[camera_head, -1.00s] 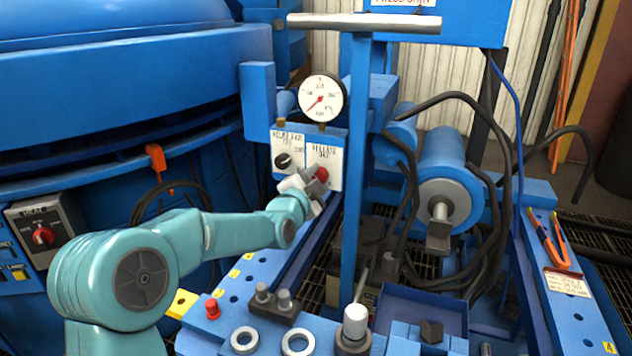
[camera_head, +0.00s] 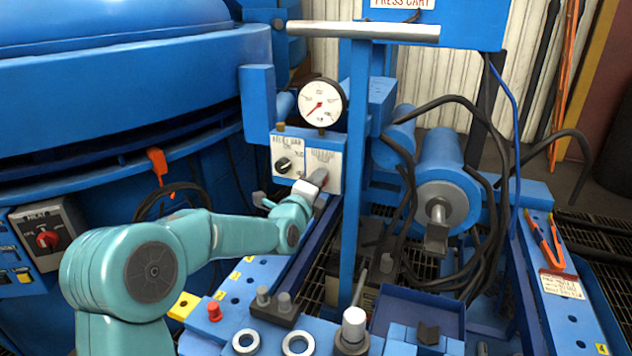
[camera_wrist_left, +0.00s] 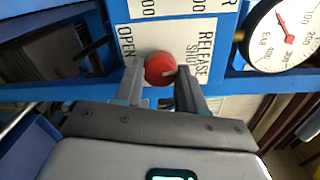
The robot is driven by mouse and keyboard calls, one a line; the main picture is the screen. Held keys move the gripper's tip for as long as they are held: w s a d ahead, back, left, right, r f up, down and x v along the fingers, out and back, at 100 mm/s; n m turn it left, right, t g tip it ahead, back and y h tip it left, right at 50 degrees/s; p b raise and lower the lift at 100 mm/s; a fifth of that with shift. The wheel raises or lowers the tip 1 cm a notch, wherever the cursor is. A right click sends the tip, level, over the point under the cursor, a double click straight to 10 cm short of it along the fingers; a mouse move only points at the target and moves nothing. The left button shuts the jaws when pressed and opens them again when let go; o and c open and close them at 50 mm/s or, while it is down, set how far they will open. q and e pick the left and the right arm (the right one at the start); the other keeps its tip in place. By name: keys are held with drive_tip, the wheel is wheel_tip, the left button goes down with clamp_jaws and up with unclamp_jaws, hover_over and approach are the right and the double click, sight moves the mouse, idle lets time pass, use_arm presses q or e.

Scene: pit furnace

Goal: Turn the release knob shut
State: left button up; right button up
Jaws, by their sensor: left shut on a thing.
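The red release knob (camera_wrist_left: 160,69) sits on a white label plate marked RELEASE, OPEN and SHUT (camera_wrist_left: 203,50) in the left wrist view. My left gripper (camera_wrist_left: 158,88) has a finger on each side of the knob and is shut on it. In the head view my left gripper (camera_head: 316,181) reaches the label plate below the gauge, and it mostly hides the knob there. My right gripper is not in view.
A round pressure gauge (camera_head: 322,103) stands just above the plate, with a black selector knob (camera_head: 283,165) to the left. A blue upright post (camera_head: 355,180) stands close on the right. Loose black hoses (camera_head: 480,200) hang further right.

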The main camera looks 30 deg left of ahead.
use_arm(q)
drive_tip(key=shift+m+p, duration=0.3)
drive_tip(key=shift+m, duration=0.8)
drive_tip(key=o, duration=1.1)
drive_tip(key=shift+c, duration=0.2)
drive_tip(key=p+v, duration=0.1)
drive_tip(key=v, duration=1.5)
drive_tip(key=shift+p, duration=0.3)
drive_tip(key=shift+s+d+f, duration=0.1)
drive_tip(key=shift+s, duration=0.15)
